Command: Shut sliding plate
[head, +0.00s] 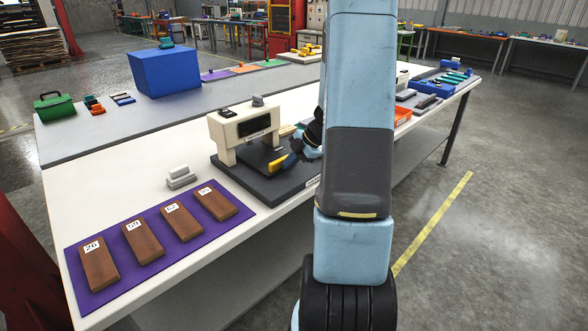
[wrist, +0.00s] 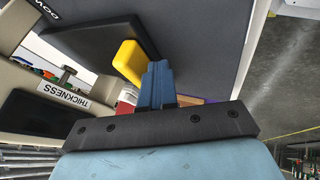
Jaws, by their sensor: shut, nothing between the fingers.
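The plate's yellow handle (head: 278,164) points toward my arm. The plate (wrist: 98,42) and handle (wrist: 131,62) also show in the wrist view. My gripper (head: 291,161), with blue fingers (wrist: 158,86), is shut and empty. Its tips are right beside the handle, seemingly against it; exact contact is unclear. My arm hides the right part of the press area.
Several numbered brown blocks (head: 148,240) lie on a purple mat (head: 217,240) at the front left. A small grey stacked piece (head: 180,178) sits left of the press. A blue box (head: 165,72) stands behind. Orange and grey items (head: 403,115) lie to the right.

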